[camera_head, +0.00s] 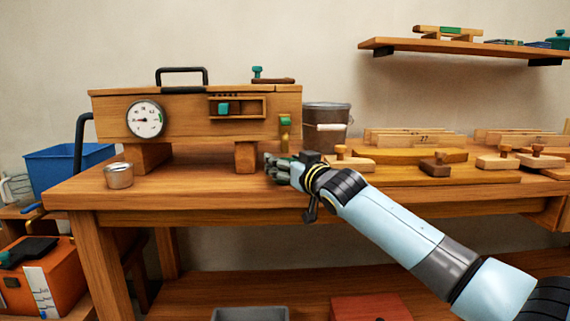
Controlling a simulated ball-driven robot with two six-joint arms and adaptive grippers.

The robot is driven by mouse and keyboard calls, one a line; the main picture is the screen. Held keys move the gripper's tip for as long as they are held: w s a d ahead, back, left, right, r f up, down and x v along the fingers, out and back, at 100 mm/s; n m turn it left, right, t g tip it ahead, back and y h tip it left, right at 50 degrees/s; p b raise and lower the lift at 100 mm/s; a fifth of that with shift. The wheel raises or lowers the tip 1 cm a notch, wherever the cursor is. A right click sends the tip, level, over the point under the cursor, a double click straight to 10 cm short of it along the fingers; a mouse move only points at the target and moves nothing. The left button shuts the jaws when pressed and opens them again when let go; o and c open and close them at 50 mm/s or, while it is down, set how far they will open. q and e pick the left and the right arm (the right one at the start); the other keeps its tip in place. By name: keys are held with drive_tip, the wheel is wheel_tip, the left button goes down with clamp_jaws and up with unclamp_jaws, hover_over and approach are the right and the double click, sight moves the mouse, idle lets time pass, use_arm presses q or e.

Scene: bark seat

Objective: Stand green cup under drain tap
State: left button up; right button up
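A wooden box with a round dial stands on the bench. A tap with a green top (285,121) and a brass-coloured body is on its front near the right end. My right gripper (277,168) is low over the bench, just below the tap and beside the box's right foot. A small bit of green shows at its fingers; I cannot tell whether this is the green cup. No whole green cup is visible. The finger opening is hidden from this angle. A metal cup (118,175) stands at the bench's left front. My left gripper is not in view.
The wooden box (186,118) rests on two feet with a gap beneath. Wooden blocks and clamp-like tools (435,165) cover the bench's right. The bench front (200,190) between metal cup and gripper is clear.

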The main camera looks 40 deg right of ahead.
drive_tip(key=shift+f, duration=0.3)
drive_tip(key=o, duration=1.3)
drive_tip(key=shift+s, duration=0.1)
